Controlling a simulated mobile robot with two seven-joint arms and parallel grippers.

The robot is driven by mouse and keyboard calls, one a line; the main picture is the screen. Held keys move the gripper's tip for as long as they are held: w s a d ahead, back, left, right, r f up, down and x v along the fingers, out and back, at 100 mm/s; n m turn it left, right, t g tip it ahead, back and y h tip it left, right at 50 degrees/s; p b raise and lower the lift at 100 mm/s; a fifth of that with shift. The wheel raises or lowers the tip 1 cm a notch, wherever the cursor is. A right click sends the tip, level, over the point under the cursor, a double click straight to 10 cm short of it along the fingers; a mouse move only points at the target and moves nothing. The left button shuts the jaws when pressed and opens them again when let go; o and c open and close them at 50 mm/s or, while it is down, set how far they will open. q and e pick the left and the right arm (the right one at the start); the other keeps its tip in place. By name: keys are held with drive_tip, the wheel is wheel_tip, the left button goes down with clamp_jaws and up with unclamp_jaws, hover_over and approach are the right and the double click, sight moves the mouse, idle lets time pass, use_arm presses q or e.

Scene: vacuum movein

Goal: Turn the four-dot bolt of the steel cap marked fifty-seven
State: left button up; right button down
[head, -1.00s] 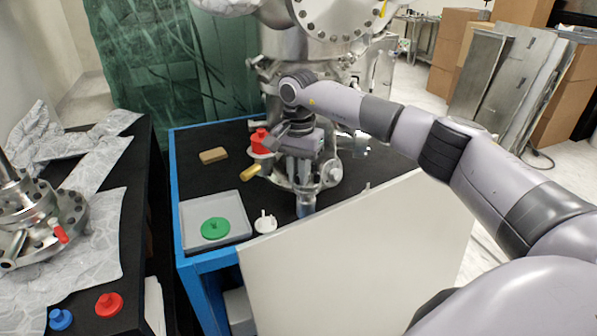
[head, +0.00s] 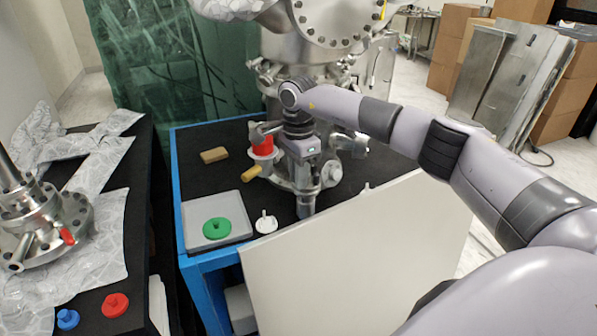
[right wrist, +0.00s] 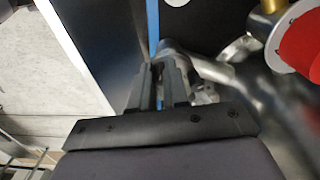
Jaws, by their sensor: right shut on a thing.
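My right gripper (head: 305,190) reaches down to the steel fittings under the big chamber. Its fingers are shut on a small part there, which I take to be a bolt; the fingers hide most of it. A steel cap (head: 306,210) shows just below the fingers, near the front of the black table. In the right wrist view the two dark fingers (right wrist: 172,85) are close together in front of a rounded, shiny steel part (right wrist: 180,58). I cannot make out any dots or number. My left gripper is not in view.
A white panel (head: 360,255) stands close in front of the gripper. A red part (head: 262,140), a yellow piece (head: 252,173), a white knob (head: 266,224) and a grey tray (head: 242,230) with a green disc (head: 216,228) are to the left. The chamber (head: 340,20) rises above.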

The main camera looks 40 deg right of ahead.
drive_tip(key=shift+m, duration=0.5)
drive_tip(key=c, duration=1.1)
unclamp_jaws()
drive_tip(key=shift+r+b, duration=0.35)
drive_tip(key=shift+r, duration=3.25)
